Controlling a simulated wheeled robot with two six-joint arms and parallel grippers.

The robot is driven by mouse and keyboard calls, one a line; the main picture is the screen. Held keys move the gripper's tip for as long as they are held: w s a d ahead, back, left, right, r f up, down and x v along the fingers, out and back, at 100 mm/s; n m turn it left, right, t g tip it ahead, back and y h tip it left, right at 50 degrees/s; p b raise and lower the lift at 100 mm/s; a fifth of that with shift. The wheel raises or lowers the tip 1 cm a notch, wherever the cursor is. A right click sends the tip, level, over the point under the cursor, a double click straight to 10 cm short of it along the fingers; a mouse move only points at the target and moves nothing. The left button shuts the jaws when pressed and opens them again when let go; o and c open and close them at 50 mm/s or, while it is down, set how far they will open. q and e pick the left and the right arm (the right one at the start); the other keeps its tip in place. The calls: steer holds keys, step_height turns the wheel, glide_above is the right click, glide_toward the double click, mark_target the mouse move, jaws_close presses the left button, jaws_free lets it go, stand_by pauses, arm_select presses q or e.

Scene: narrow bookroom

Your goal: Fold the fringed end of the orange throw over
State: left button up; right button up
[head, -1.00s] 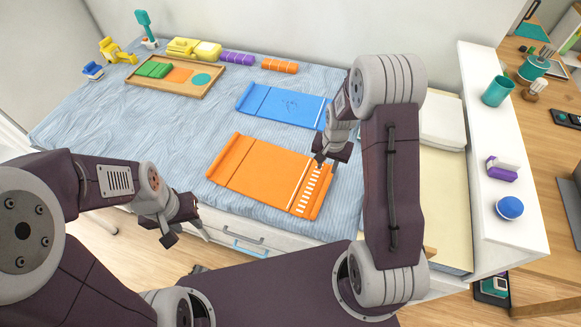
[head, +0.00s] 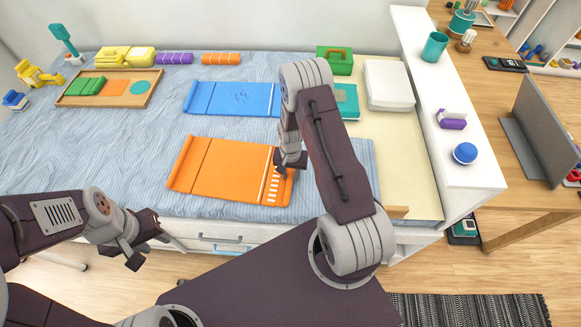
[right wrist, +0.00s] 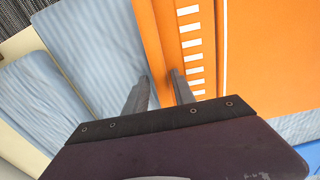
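The orange throw (head: 222,170) lies flat on the blue bedspread. Its right end carries a thin white line and a row of short white stripes (head: 273,190). My right gripper (head: 285,170) is at that end, by its far corner. In the right wrist view its two fingers (right wrist: 160,88) are apart, one near the throw's outer edge and the other over the orange border beside the stripes (right wrist: 191,50). Whether they touch the cloth I cannot tell. My left gripper (head: 143,250) is open and empty, in front of the bed's near edge.
A wooden tray (head: 108,88) sits at the back left. A white ledge (head: 448,105) with a teal cup and blue ball borders the bed's right side. Bedspread left of the throw is clear.

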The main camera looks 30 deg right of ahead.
mark_target(278, 176)
steer(key=shift+f, duration=0.25)
jaws_close()
steer(key=shift+a+r+p, duration=0.1)
steer(key=shift+r+p, duration=0.1)
steer(key=shift+p, duration=0.1)
steer(key=shift+a+r+g+h+p, duration=0.1)
steer(key=shift+r+g+h+p, duration=0.4)
steer(key=shift+p, duration=0.75)
steer(key=shift+w+a+f+b, duration=0.15)
steer(key=shift+w+f+b, duration=0.25)
steer(key=shift+b, duration=0.6)
steer(key=a+r+g+h+b, duration=0.1)
steer(key=h+b, duration=0.1)
steer(key=b, duration=0.1)
steer(key=w+a+r+g+h+b, duration=0.1)
steer(key=g+h+b, duration=0.1)
steer(key=b, duration=0.1)
steer(key=w+r+g+h+b, duration=0.1)
steer(key=r+h+b, duration=0.1)
steer(key=b, duration=0.1)
steer(key=shift+a+b, duration=0.3)
steer(key=shift+a, duration=0.1)
steer(key=shift+w+a+r+g+h+b, duration=0.1)
steer(key=shift+a+r+g+h+b, duration=0.1)
steer(key=shift+r+g+h+b, duration=0.3)
steer(key=shift+r, duration=0.15)
